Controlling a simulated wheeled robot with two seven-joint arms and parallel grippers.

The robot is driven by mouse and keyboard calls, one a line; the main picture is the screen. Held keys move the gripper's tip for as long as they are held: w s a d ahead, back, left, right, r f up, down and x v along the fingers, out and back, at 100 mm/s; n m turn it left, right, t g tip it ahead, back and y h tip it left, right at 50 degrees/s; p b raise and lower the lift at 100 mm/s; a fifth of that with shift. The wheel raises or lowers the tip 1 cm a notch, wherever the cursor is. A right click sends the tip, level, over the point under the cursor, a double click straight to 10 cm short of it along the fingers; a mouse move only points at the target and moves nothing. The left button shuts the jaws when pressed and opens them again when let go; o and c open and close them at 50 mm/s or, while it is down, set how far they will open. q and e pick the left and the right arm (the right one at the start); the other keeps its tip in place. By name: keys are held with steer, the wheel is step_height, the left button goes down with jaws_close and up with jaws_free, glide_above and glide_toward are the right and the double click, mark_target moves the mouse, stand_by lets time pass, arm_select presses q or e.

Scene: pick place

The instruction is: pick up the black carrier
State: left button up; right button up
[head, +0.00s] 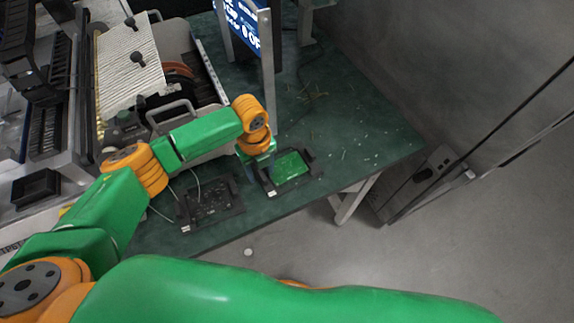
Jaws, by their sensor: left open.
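A black carrier (268,186) with a bright green board (291,167) in it lies flat on the dark green tabletop, near its front edge. A second flat black carrier (206,212) with small dark parts on it lies to its left. My left gripper (260,176) is open and points down over the left end of the carrier with the green board. It hides part of that end, and I cannot tell whether the fingers touch it. My right gripper is out of view.
A grey machine (190,105) with a handle and reels stands behind and left of the carriers. A blue-lit screen (241,20) stands on a post at the back. The tabletop (370,140) to the right is clear except for small scraps.

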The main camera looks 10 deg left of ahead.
arm_select(q)
steer(key=shift+w, duration=0.15)
steer(key=c, duration=0.3)
steer(key=shift+s+r, duration=0.15)
steer(key=shift+s, duration=0.1)
jaws_close()
steer(key=shift+w, duration=0.1)
